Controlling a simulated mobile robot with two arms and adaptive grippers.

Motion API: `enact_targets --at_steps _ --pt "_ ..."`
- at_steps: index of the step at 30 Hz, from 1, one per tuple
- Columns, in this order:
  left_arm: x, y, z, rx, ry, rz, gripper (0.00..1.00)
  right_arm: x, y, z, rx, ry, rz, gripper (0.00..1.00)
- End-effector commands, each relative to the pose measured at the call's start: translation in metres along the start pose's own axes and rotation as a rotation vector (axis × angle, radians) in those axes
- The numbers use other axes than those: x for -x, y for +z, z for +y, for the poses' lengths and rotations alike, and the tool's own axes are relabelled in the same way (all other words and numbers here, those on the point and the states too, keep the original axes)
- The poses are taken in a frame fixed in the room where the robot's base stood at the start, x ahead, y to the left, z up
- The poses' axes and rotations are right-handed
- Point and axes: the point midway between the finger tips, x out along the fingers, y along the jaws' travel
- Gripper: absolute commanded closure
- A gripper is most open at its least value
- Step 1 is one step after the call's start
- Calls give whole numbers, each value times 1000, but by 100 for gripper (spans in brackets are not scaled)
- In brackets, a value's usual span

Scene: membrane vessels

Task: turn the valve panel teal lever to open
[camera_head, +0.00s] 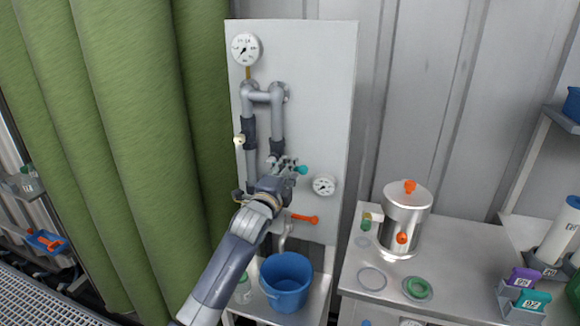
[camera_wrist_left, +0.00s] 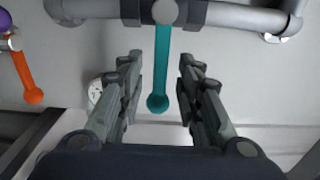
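The valve panel (camera_head: 315,80) is a pale upright board with grey pipes. Its teal lever (camera_head: 301,170) shows only its round end to the right of my left gripper (camera_head: 286,165) in the head view. In the left wrist view the teal lever (camera_wrist_left: 161,70) runs from a valve on the grey pipe to its rounded tip. My left gripper (camera_wrist_left: 160,60) is open, with one finger on each side of the lever and a visible gap on both sides. The arm and gripper hide most of the valve in the head view. My right gripper is not in view.
An orange lever (camera_head: 303,218) sits lower on the panel. Two gauges, one upper (camera_head: 246,49) and one lower (camera_head: 324,185), are mounted there. A blue bucket (camera_head: 287,285) stands below. A green curtain (camera_head: 130,120) hangs left; a bench with a metal vessel (camera_head: 405,215) stands right.

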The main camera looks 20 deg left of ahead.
Motion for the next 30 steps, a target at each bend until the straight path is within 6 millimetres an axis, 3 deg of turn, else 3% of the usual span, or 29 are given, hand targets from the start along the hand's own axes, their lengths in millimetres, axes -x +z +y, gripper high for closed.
enact_targets --at_steps 6,18,23,30 --pt "-19 0 0 1 1 0 68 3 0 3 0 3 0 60" --pt "-23 0 0 0 0 0 68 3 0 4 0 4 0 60" --pt "-23 0 0 0 0 0 100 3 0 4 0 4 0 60" --pt "-23 0 0 2 1 0 100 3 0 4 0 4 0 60"
